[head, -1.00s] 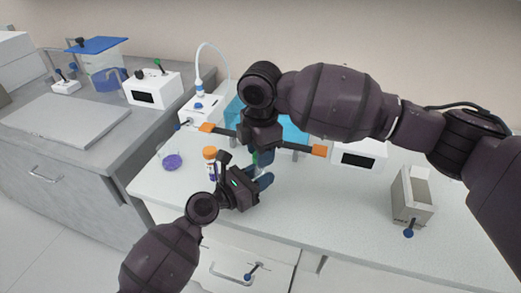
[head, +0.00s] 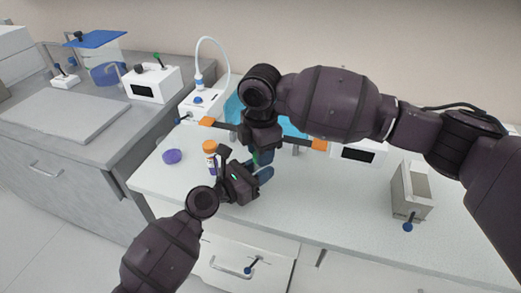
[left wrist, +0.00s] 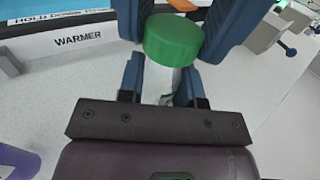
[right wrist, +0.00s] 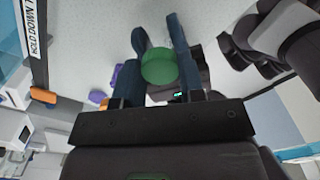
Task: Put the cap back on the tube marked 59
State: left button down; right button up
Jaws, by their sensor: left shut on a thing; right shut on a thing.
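A tube (left wrist: 165,85) with a clear or whitish body stands between the fingers of my left gripper (head: 262,178), which is shut on it. A green cap (left wrist: 174,40) sits at the tube's top, and it also shows in the right wrist view (right wrist: 159,67). My right gripper (right wrist: 162,65) comes from above and is shut on the green cap, its blue fingers on either side. Cap and tube are in line; I cannot tell whether the cap is fully seated. No number is readable. In the head view the grippers hide most of both.
An orange-capped tube (head: 210,158) stands left of the grippers, with a purple round object (head: 172,156) further left. A grey-beige box (head: 411,190) is at right. White devices, including a warmer (left wrist: 60,40), line the back.

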jog(key=shift+f, duration=0.6)
